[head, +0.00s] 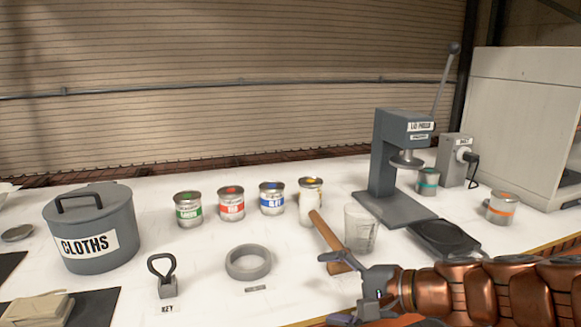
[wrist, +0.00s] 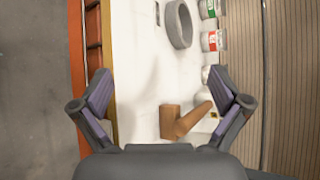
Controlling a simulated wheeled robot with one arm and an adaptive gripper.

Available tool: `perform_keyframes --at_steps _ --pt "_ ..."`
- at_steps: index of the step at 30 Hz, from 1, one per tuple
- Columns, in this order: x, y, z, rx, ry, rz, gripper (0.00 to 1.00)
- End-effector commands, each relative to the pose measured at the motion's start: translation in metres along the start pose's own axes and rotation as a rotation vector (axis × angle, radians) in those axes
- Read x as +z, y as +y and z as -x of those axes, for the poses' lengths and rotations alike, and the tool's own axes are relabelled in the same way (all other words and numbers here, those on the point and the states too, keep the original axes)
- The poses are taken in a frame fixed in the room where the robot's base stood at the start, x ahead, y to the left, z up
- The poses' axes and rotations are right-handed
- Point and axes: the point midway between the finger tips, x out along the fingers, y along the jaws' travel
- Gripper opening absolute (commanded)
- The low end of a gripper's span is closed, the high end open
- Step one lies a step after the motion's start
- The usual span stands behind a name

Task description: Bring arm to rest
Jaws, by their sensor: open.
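My gripper (head: 338,289) is at the end of my copper-coloured arm, low in the head view at the table's front edge. In the wrist view its two fingers (wrist: 167,88) are spread wide with nothing held between them. A wooden mallet (head: 327,232) lies on the white table just beyond the gripper, its head partly hidden behind the upper finger. The mallet also shows in the wrist view (wrist: 180,122), between the fingers in the picture; the exact gap to it is hard to tell.
A clear cup (head: 360,229) and black tray (head: 445,239) stand close beyond my arm. A grey ring (head: 248,263) and weight with a loop handle (head: 166,287) are left of it. Several paint cans, including the blue one (head: 272,199), a lid press (head: 384,160) and a CLOTHS bin (head: 92,228) stand farther back.

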Motion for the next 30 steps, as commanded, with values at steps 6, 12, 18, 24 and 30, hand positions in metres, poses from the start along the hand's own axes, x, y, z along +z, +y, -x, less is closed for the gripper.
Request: perform_keyframes --at_steps 6,12,18,24,30 --pt "0.060 0.122 -0.011 0.420 -0.168 0.261 0.99" --pt "0.074 0.215 0.030 0.796 -0.270 0.450 0.99" --pt "0.066 0.261 0.074 1.047 -0.306 0.554 0.99" --pt "0.053 0.285 0.115 1.243 -0.315 0.625 0.99" --pt "0.054 0.272 0.138 1.300 -0.309 0.647 0.99"
